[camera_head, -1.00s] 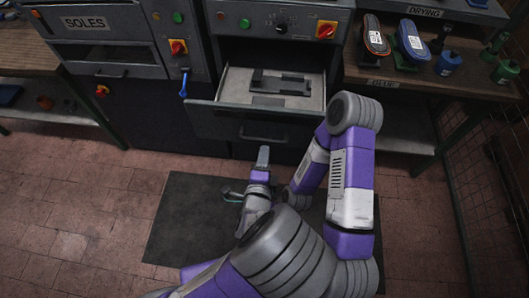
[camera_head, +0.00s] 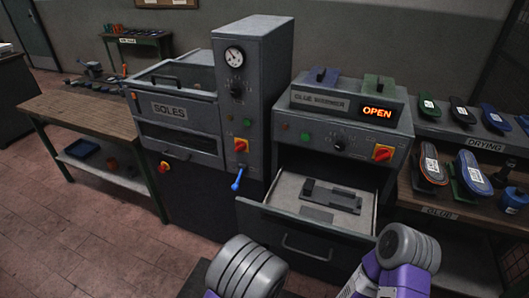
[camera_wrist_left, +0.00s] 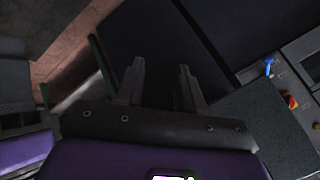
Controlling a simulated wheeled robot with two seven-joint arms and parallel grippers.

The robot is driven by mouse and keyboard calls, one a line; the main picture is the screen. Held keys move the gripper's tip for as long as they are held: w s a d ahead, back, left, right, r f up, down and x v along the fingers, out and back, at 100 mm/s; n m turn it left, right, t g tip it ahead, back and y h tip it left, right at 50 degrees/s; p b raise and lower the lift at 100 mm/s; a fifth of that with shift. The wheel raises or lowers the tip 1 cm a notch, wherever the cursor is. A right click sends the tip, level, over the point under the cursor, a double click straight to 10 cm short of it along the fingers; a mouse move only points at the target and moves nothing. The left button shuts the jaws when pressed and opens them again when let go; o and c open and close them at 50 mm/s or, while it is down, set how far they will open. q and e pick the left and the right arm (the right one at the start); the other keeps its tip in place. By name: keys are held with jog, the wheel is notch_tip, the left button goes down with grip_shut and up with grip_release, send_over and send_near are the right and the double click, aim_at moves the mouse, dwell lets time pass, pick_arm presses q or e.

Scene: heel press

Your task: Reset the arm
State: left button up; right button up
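My left gripper (camera_wrist_left: 161,68) shows in the left wrist view with its two dark fingers apart and nothing between them. Dark surfaces lie beyond the fingers. In the head view only grey and purple arm links of mine show along the bottom edge, in front of the open drawer (camera_head: 290,238) of the glue warmer. Both grippers are outside the head view, and my right gripper shows in neither current view.
The glue warmer (camera_head: 345,127) has a lit "OPEN" display; its drawer holds a dark fixture (camera_head: 331,196). The soles press (camera_head: 181,108) has a blue lever (camera_head: 238,180), also in the wrist view (camera_wrist_left: 269,67). A drying rack (camera_head: 487,146) stands right.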

pick_arm(q)
jog(key=s+a+f+n+g+h, duration=0.2)
jog(key=s+a+f+n+g, duration=0.5)
jog(key=n, duration=0.8)
jog(key=s+a+f, duration=0.1)
jog(key=s+f, duration=0.1)
jog(key=s, duration=0.1)
jog(key=shift+s+a+f+n+g+h, duration=0.3)
jog(key=shift+s+f+g, duration=0.05)
jog(key=shift+f+g, duration=0.05)
